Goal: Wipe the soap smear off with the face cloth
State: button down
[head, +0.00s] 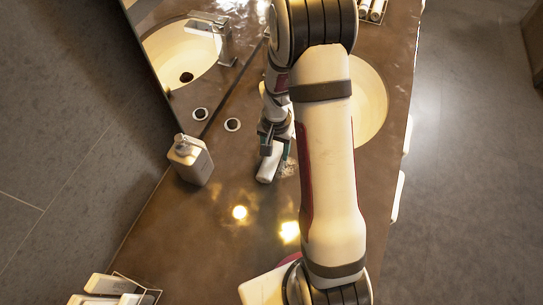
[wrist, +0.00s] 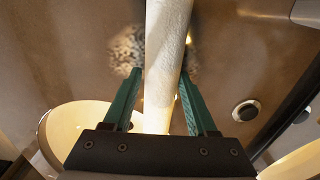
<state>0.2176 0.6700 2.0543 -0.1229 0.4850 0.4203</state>
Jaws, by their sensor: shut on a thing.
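The face cloth is a white roll (head: 268,165) on or just above the brown counter; I cannot tell if it touches. It also shows in the wrist view (wrist: 167,40), running up between the fingers. My gripper (head: 274,144) is shut on the cloth, with one green finger on each side of it in the wrist view (wrist: 159,76). The soap smear is a pale speckled patch (wrist: 126,50) left of the cloth, with a little more showing to its right. In the head view the smear (head: 291,168) shows faintly beside the cloth, partly hidden by my arm.
A soap dispenser (head: 192,160) stands left of my gripper. The sink basin (head: 371,100) lies to the right, partly behind my arm. A dark round fitting (head: 232,124) is set in the counter by the mirror (head: 160,75). A tray (head: 148,293) sits at the lower left.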

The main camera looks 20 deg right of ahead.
aim_at(260, 168)
jog(key=shift+w+d, duration=0.35)
jog(key=shift+w+a, duration=0.55)
jog(key=shift+a, duration=0.05)
jog(key=shift+s+a, duration=2.35)
jog(key=shift+a, duration=0.05)
jog(key=shift+s+a+r, duration=0.1)
jog(key=shift+s+a, duration=0.05)
jog(key=shift+r, duration=4)
